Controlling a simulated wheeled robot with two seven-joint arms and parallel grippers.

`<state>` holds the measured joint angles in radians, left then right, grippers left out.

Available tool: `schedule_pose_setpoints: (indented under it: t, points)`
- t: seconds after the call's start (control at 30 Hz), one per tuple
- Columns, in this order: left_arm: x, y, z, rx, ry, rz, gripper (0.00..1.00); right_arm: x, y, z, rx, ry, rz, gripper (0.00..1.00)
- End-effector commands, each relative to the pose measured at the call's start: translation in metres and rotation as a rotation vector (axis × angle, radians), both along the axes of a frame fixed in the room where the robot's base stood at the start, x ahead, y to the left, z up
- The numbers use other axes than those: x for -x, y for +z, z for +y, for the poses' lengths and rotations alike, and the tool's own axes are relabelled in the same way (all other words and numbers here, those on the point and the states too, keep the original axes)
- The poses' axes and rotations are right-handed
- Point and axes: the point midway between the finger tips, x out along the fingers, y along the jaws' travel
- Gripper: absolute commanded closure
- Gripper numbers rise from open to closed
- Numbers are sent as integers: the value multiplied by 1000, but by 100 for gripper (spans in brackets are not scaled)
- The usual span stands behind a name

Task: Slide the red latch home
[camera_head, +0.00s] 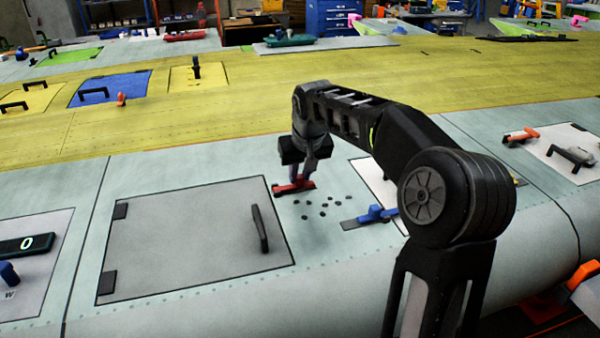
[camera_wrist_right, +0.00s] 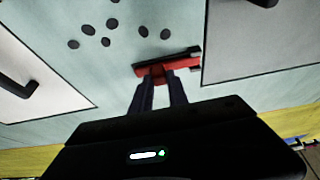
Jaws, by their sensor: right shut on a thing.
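The red latch (camera_head: 291,187) lies on the pale green wing skin, just right of the grey access panel's upper right corner. My right gripper (camera_head: 312,181) comes down on it from above and is shut on its raised part. In the right wrist view the red latch (camera_wrist_right: 168,66) shows at the tips of the gripper's fingers (camera_wrist_right: 157,78), with a dark bar along it. One end of the latch lies close to the edge of the grey panel (camera_wrist_right: 255,50). My left gripper is in neither view.
The grey panel (camera_head: 185,240) has a black handle (camera_head: 260,228). Several dark round spots (camera_head: 322,211) lie right of it. A blue latch (camera_head: 372,216) sits beside a white panel, partly behind my right arm. An orange latch (camera_head: 521,136) is far right.

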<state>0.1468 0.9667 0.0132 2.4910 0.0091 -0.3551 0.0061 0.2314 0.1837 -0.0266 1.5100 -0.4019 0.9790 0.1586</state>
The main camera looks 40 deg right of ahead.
Motion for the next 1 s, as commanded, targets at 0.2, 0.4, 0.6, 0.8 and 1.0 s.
schedule_pose_setpoints:
  t: [0.2,0.4,0.6,0.8,1.0]
  points:
    - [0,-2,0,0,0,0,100,-4,0,10,0,4,-1,100]
    - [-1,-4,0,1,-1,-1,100,-13,0,36,0,3,-2,100]
    - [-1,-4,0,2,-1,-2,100,-14,1,39,-2,2,-4,100]
    - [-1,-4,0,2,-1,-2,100,-14,1,39,-2,2,-3,70]
    - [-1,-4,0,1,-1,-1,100,-14,1,38,-1,2,-2,58]
